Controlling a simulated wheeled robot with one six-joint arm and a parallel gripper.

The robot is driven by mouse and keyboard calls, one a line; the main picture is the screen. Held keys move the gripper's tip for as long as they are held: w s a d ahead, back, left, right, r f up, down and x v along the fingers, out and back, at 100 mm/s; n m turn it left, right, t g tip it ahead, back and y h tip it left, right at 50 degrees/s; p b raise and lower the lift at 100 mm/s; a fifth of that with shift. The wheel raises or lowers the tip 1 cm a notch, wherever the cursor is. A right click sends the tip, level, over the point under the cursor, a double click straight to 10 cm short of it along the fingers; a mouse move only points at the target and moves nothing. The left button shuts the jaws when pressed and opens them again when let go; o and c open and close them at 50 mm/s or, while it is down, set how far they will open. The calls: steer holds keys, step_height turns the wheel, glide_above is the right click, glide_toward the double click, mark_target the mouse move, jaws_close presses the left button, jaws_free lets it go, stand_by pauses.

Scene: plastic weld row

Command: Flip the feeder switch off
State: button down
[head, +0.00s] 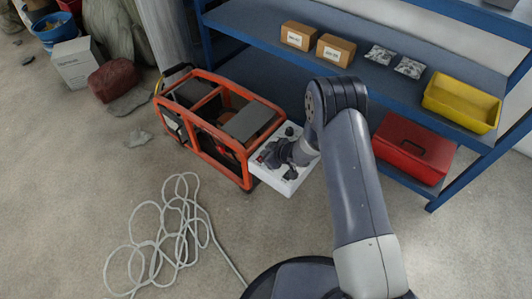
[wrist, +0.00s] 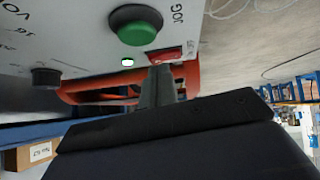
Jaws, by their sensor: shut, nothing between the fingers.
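A white control panel (head: 289,186) sits at the end of an orange-framed machine. In the wrist view the panel (wrist: 75,25) appears upside down, with a green button (wrist: 135,25) marked JOG. A small red switch (wrist: 166,53) sits beside the button, partly hidden by my fingers. I cannot tell which way it is set. A small light (wrist: 127,62) on the panel is lit. My gripper (wrist: 160,72) is shut and empty, its tips at or very near the red switch; contact is unclear. In the head view my gripper (head: 268,157) covers part of the panel.
A black knob (wrist: 45,78) is also on the panel. The orange frame (head: 215,145) stands close beside it. A blue shelf (head: 400,90) holds boxes and a yellow bin (head: 462,100). A red case (head: 412,148) is below. Loose pale cable (head: 165,245) lies on the floor.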

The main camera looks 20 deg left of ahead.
steer(key=shift+f, duration=0.1)
steer(key=shift+f, duration=0.15)
steer(key=shift+s, duration=0.1)
steer(key=shift+s+a+b, duration=0.3)
steer(key=shift+s+b, duration=0.1)
steer(key=shift+s, duration=0.25)
steer(key=shift+r, duration=0.2)
